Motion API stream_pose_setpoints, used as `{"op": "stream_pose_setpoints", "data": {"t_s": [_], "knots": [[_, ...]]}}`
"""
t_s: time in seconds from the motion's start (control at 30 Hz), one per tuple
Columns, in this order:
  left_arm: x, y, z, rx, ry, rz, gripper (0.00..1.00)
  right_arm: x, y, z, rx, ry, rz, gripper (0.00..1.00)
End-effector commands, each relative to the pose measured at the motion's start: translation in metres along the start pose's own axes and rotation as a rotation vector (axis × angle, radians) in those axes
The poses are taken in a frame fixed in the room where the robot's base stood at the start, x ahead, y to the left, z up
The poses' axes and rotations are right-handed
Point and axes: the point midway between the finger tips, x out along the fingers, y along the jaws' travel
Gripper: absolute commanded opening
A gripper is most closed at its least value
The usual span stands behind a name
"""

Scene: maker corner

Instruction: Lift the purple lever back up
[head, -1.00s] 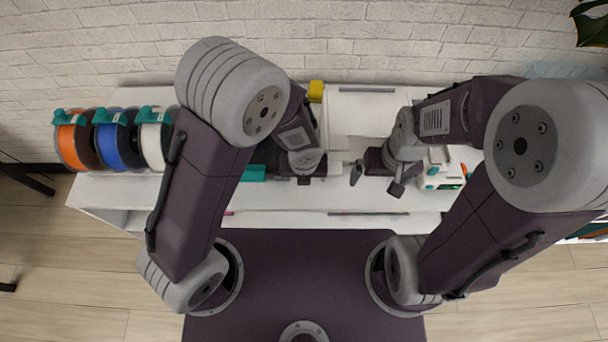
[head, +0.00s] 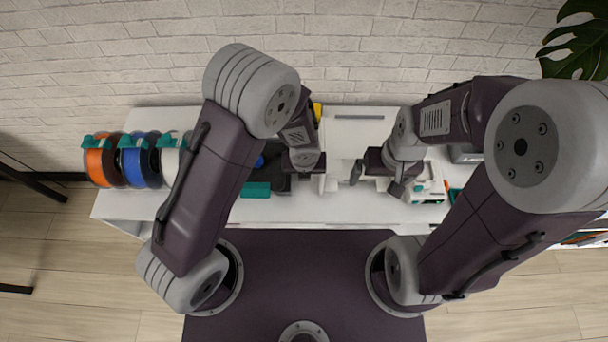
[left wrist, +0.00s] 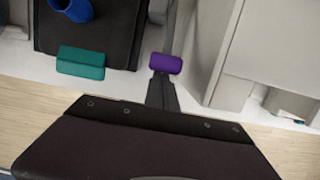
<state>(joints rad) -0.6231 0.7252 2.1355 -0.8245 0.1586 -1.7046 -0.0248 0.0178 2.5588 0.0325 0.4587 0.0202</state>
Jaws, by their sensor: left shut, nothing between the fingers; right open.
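The purple lever (left wrist: 166,63) shows in the left wrist view as a short rounded purple grip on a grey bar that runs toward the top edge. My left gripper (left wrist: 160,80) is shut and empty, its dark fingertips right at the near edge of the purple grip. I cannot tell whether they touch it or sit below it. In the head view the lever is hidden by my left arm and gripper (head: 304,184). My right gripper (head: 375,178) is open and empty over the white worktop, to the right of the left one.
A black plate with a teal block (left wrist: 80,63) and a blue cup (left wrist: 72,9) lies left of the lever. A white machine body (left wrist: 270,50) stands to its right. Orange, blue and white filament spools (head: 143,160) stand at the worktop's left end. A small white device (head: 428,186) is beside my right gripper.

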Motion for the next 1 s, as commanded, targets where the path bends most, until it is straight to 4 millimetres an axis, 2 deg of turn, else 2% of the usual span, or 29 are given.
{"op": "stream_pose_setpoints", "data": {"t_s": [0.03, 0.17, 0.53, 1.0], "knots": [[0.005, 0.000, -0.002, 0.001, 0.002, 0.001, 0.00, 0.005, 0.000, 0.001, 0.000, -0.002, 0.000, 1.00], [0.004, 0.001, -0.003, 0.001, 0.002, 0.002, 0.00, 0.005, 0.000, 0.001, 0.000, -0.003, 0.000, 1.00], [-0.011, 0.001, 0.000, 0.001, 0.004, 0.003, 0.00, -0.012, 0.000, -0.001, 0.000, -0.003, 0.000, 1.00], [-0.014, -0.002, -0.001, 0.002, 0.004, 0.004, 0.00, -0.016, 0.000, -0.001, 0.000, -0.002, 0.000, 1.00]]}}
